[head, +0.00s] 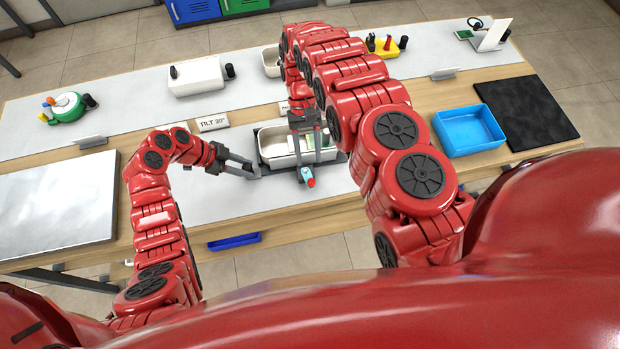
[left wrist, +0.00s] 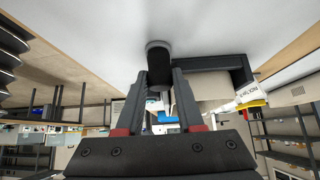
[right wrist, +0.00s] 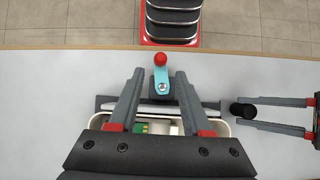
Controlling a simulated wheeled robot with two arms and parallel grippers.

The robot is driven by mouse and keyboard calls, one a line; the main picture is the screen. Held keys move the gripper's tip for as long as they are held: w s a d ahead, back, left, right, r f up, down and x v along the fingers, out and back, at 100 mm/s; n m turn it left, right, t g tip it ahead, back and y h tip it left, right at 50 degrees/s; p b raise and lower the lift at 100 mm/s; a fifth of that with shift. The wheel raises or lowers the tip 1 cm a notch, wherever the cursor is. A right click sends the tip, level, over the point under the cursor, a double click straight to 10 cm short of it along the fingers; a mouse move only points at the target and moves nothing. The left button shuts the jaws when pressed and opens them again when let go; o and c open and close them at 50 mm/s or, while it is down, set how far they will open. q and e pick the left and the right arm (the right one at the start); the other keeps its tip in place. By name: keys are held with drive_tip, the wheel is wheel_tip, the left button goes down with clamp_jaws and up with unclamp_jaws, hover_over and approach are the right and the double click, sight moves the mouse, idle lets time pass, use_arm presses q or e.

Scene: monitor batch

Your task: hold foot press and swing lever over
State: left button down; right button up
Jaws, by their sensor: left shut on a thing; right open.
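A white open housing (head: 280,150) with a green board inside sits at the front middle of the bench. A teal lever (right wrist: 161,82) with a red ball knob (right wrist: 160,59) sticks out from its front side; the lever also shows in the head view (head: 306,173). My left gripper (head: 258,169) is shut on a black cylindrical foot (left wrist: 158,64) beside the housing's left end; the foot also shows in the right wrist view (right wrist: 241,110). My right gripper (right wrist: 160,76) is open over the housing, with a finger on each side of the lever, apparently not gripping it.
A "TILT 30°" sign (head: 213,123) stands behind. A blue tray (head: 468,130) and a black mat (head: 527,110) lie at right, a grey-white panel (head: 57,203) at left. A white unit (head: 200,76) and a green round device (head: 66,107) stand further back. A blue bin (head: 234,241) hangs under the front edge.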

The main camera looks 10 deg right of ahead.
drive_tip(key=x, duration=0.6)
drive_tip(key=shift+s+f, duration=0.2)
clamp_jaws()
drive_tip(key=shift+w+d+n+h, duration=0.15)
drive_tip(key=shift+n+h, duration=0.25)
drive_tip(key=shift+n, duration=0.2)
drive_tip(key=shift+w+d+n+h, duration=0.1)
drive_tip(key=shift+d+n+h, duration=0.1)
drive_tip(key=shift+n+h, duration=0.3)
drive_tip(key=shift+c, duration=1.5)
unclamp_jaws()
drive_tip(key=shift+d+n+h, duration=0.2)
drive_tip(key=shift+n+h, duration=0.1)
drive_tip(key=shift+n, duration=0.6)
drive_tip(key=o, duration=0.5)
